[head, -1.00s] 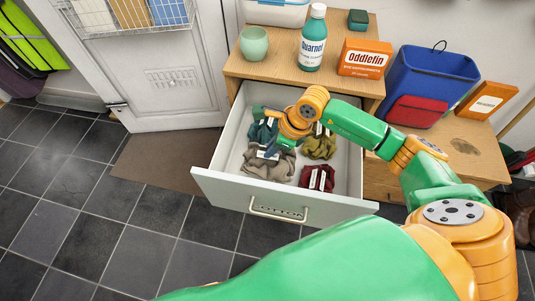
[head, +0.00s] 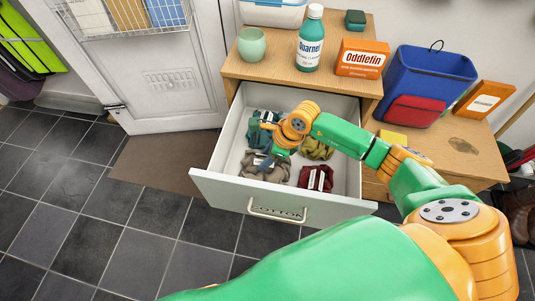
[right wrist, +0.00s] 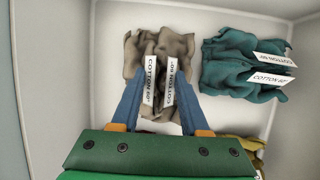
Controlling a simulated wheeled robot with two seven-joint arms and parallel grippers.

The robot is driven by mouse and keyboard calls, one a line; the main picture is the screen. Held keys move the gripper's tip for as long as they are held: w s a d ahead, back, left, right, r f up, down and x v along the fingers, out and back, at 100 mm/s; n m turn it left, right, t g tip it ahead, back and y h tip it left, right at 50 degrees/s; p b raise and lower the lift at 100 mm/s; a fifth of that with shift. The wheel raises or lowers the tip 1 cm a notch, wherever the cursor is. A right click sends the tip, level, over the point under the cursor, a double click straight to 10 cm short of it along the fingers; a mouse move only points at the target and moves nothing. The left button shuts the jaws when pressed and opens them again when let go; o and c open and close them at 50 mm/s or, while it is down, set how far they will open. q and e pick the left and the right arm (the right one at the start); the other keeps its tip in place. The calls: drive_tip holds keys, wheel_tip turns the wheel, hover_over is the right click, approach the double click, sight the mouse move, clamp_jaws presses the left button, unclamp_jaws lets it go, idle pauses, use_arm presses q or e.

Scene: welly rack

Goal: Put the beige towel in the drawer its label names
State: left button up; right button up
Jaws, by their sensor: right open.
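The beige towel (head: 251,167) lies crumpled at the front left inside the open drawer (head: 223,189). In the right wrist view the beige towel (right wrist: 133,57) has two white label strips, one reading "COTTON 60°". My right gripper (head: 264,160) is over it in the drawer. In the right wrist view the open fingers of that gripper (right wrist: 161,84) point at the towel, one at each side of the labels. Whether they touch the cloth I cannot tell. A teal towel (right wrist: 235,72) beside it also has a "COTTON 60°" label. My left gripper is not in view.
An olive towel (head: 318,148) and a maroon towel (head: 313,178) share the drawer. Above stand a teal bottle (head: 310,40), a light green cup (head: 252,43) and an orange box (head: 362,58). A blue bin (head: 425,82) stands right. The tiled floor at left is clear.

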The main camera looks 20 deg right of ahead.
drive_tip(key=v, duration=1.2)
drive_tip(key=shift+r, duration=0.25)
